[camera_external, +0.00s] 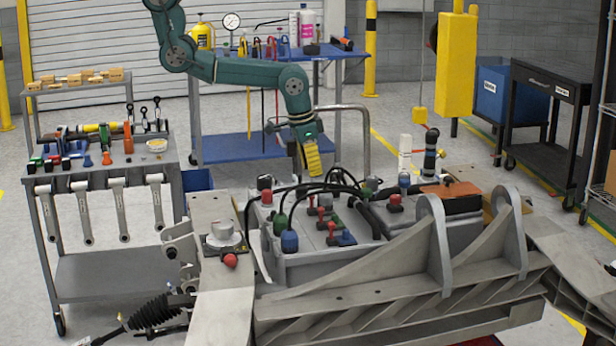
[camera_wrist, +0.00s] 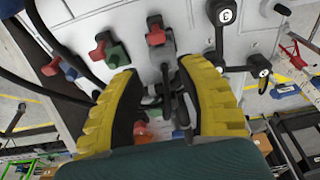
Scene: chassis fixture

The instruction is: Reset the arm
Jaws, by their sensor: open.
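My gripper (camera_external: 312,160) has yellow fingers and sits at the end of my green arm, above the back edge of the grey chassis unit. In the wrist view my gripper (camera_wrist: 162,85) is open, with its two yellow fingers spread apart and nothing held between them. The grey chassis unit (camera_external: 318,268) carries red, green and blue knobs and black hoses. In the wrist view a red connector (camera_wrist: 155,32) lies beyond the fingertips, with red and green connectors (camera_wrist: 104,50) to the left. I cannot tell the exact gap between the fingers and the unit.
A grey tool cart (camera_external: 110,270) stands at the left and a blue workbench (camera_external: 240,148) behind my arm. A yellow hanging box (camera_external: 456,65) is at the upper right, near a black cart (camera_external: 548,80). Metal brackets (camera_external: 400,290) rise in front of the unit.

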